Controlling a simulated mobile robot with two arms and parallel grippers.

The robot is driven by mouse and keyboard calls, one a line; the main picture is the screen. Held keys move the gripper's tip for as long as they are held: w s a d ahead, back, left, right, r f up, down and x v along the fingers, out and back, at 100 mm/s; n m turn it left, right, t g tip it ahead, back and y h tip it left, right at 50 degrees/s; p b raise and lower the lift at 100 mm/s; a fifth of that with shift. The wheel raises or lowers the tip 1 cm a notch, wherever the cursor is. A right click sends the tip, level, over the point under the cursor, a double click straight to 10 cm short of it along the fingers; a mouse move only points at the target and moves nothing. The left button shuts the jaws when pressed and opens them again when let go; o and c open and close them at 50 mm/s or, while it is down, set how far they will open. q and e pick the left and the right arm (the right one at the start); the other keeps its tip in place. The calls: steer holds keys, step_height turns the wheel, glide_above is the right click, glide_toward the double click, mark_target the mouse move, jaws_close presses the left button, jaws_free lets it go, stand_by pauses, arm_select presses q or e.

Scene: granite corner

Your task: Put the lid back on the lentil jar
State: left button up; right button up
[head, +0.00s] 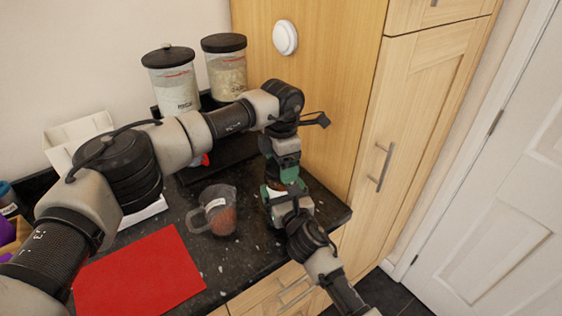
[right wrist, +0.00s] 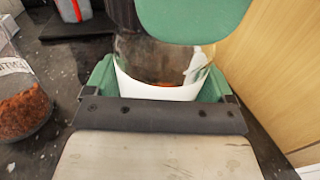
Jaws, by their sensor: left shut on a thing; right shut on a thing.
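The lentil jar (right wrist: 160,68), clear glass with a white label and some orange-red at its bottom, sits between the green fingers of my right gripper (right wrist: 158,88). That gripper (head: 286,200) is shut on the jar over the counter's right end. My left gripper (head: 284,176) comes down from above, right over the jar, and one of its green fingers shows at the top of the right wrist view. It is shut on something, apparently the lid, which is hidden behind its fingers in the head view. I cannot tell whether the lid touches the jar's rim.
A clear jug (head: 222,212) with red-brown lentils stands left of the grippers. A red mat (head: 140,275) lies at the front left. Two tall jars with black lids (head: 173,80) stand behind my left arm. Wooden cabinet doors (head: 400,130) rise close on the right.

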arm_select(q)
steer(key=m, duration=2.8)
steer(key=o, duration=0.8)
steer(key=shift+c, duration=0.2)
steer(key=shift+r, duration=2.2)
